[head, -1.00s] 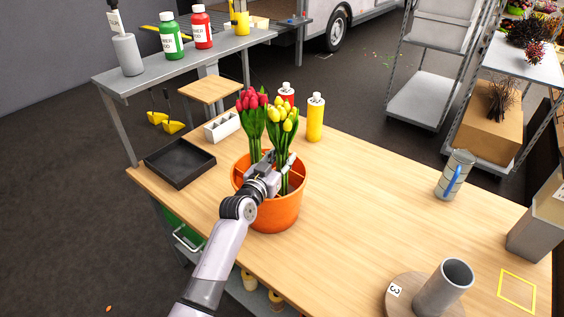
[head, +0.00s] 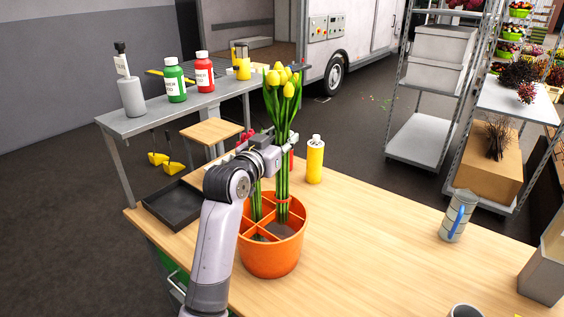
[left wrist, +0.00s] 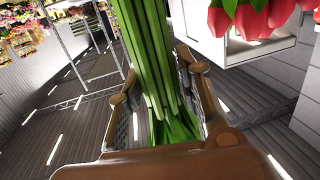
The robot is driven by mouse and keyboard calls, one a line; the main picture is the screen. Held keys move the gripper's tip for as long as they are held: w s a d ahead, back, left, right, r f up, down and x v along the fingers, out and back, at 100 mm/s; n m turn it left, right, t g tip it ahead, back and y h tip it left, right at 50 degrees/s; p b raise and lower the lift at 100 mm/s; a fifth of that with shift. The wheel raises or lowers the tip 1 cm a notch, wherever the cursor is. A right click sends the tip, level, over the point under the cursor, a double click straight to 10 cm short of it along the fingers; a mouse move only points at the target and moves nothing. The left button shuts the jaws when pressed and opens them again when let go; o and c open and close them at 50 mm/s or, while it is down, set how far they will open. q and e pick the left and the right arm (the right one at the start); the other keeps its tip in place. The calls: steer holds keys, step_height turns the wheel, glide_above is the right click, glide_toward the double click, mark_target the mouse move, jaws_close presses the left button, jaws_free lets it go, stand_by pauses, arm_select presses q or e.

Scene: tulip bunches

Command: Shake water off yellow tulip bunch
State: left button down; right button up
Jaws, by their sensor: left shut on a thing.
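The yellow tulip bunch (head: 283,92) is upright in my left gripper (head: 288,146), which is shut on its green stems. The stem ends, with a red band near them, show at the right part of the orange divided pot (head: 270,258); whether they clear the rim is hard to tell. In the left wrist view the stems (left wrist: 150,60) run between the fingers (left wrist: 165,105). The red tulip bunch (head: 257,202) stands in the pot's left part, its heads mostly hidden behind my arm. Red heads (left wrist: 250,18) also show in the left wrist view. My right gripper is out of view.
A yellow bottle (head: 315,160) stands right behind the pot, and a black tray (head: 172,204) lies to its left. The wooden tabletop (head: 375,225) between pot and pitcher is clear.

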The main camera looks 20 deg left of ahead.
arm_select(q)
steer(key=shift+r, duration=0.75)
